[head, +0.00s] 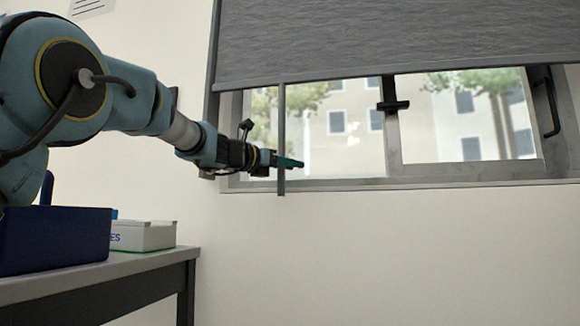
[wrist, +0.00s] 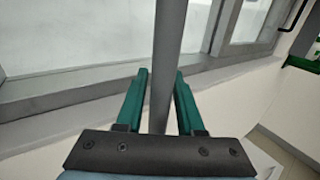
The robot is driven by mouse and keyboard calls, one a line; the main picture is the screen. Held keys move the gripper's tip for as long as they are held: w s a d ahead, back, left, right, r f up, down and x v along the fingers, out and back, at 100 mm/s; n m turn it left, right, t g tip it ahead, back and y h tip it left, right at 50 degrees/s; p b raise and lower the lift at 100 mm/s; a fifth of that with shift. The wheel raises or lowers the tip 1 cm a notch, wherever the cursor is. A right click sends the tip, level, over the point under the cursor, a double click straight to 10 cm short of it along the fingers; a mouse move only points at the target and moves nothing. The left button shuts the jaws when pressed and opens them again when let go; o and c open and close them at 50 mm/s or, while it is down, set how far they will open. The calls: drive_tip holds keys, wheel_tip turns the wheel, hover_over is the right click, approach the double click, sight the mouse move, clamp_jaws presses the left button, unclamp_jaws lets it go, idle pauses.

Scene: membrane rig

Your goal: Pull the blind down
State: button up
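The grey blind (head: 390,40) covers the upper part of the window, and its lower edge slopes slightly. A thin grey pull strip or rod (head: 282,130) hangs from that edge to just below the sill. My gripper (head: 290,163) is at the lower part of the rod. In the wrist view, the rod (wrist: 168,60) runs between the two green fingers of my gripper (wrist: 163,85). The fingers stand apart on either side, with a visible gap at least on the right, so they do not look closed on it.
The window (head: 470,120) has dark handles (head: 393,105) and a sill just behind the rod. A table (head: 100,270) at the lower left carries a dark blue bin (head: 55,240) and a white box (head: 145,236). The wall below the window is clear.

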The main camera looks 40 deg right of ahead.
drive_tip(key=shift+o, duration=1.1)
drive_tip(key=a, duration=1)
drive_tip(key=shift+a+b, duration=0.4)
drive_tip(key=shift+w, duration=0.1)
